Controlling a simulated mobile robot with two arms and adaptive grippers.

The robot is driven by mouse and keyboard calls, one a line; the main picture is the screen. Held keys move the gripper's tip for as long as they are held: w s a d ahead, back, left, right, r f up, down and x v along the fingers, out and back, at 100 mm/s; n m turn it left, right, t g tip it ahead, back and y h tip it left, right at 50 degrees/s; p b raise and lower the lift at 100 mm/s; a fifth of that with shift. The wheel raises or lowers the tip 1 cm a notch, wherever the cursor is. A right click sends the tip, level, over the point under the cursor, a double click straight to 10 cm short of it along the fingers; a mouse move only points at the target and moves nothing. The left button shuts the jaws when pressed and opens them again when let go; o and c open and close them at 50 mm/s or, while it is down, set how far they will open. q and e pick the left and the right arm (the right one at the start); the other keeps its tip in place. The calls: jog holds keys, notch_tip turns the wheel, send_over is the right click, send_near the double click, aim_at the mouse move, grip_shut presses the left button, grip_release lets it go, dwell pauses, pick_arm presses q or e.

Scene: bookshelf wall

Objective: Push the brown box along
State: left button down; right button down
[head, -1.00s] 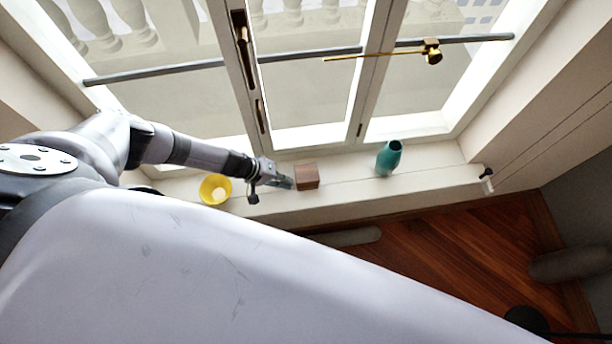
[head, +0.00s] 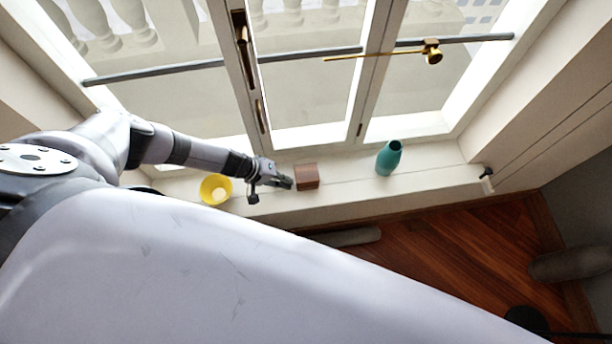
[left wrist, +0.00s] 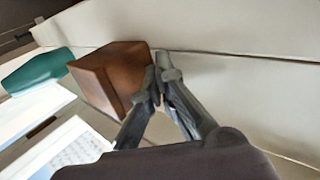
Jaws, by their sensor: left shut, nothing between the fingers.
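The brown box (head: 307,177) sits on the white window sill (head: 432,182), near the middle of the head view. My left gripper (head: 289,183) is just left of the box, low over the sill, with its fingertips close to the box's left side. In the left wrist view the shut, empty fingertips (left wrist: 157,80) are right beside the brown box (left wrist: 112,76) and overlap its edge. I cannot tell whether they touch it. My right gripper is not in view.
A yellow bowl (head: 215,190) stands on the sill left of the gripper. A teal vase (head: 389,158) stands to the right of the box, with clear sill between them. The window (head: 305,90) rises behind. The sill's front edge drops to a wooden floor (head: 450,250).

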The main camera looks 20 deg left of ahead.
aim_at(305, 174)
pick_arm(q)
jog(key=shift+w+d, duration=0.5)
jog(key=shift+d, duration=0.3)
jog(key=shift+w+d, duration=0.5)
jog(key=shift+d, duration=0.35)
jog(key=shift+w+d, duration=0.5)
jog(key=shift+d, duration=0.3)
jog(key=shift+w+d+b, duration=0.2)
jog(key=shift+w+d, duration=0.5)
jog(key=shift+d, duration=0.4)
jog(key=shift+w+d+b, duration=0.2)
jog(key=shift+w+d, duration=0.45)
jog(key=shift+d, duration=0.45)
jog(key=shift+w+d+b, duration=0.2)
jog(key=shift+w+d, duration=0.5)
jog(key=shift+d, duration=0.4)
jog(key=shift+s+a+r+p, duration=0.2)
jog(key=shift+s+a+p, duration=0.05)
jog(key=shift+a+p, duration=0.15)
jog(key=s+a+p, duration=0.1)
jog(key=s+a+r+p, duration=0.1)
jog(key=a, duration=0.1)
jog(key=shift+a+r, duration=0.15)
jog(key=shift+r, duration=0.05)
jog(key=shift+s+a+r+p, duration=0.15)
jog(key=shift+s+a+p, duration=0.2)
jog(key=shift+a, duration=0.15)
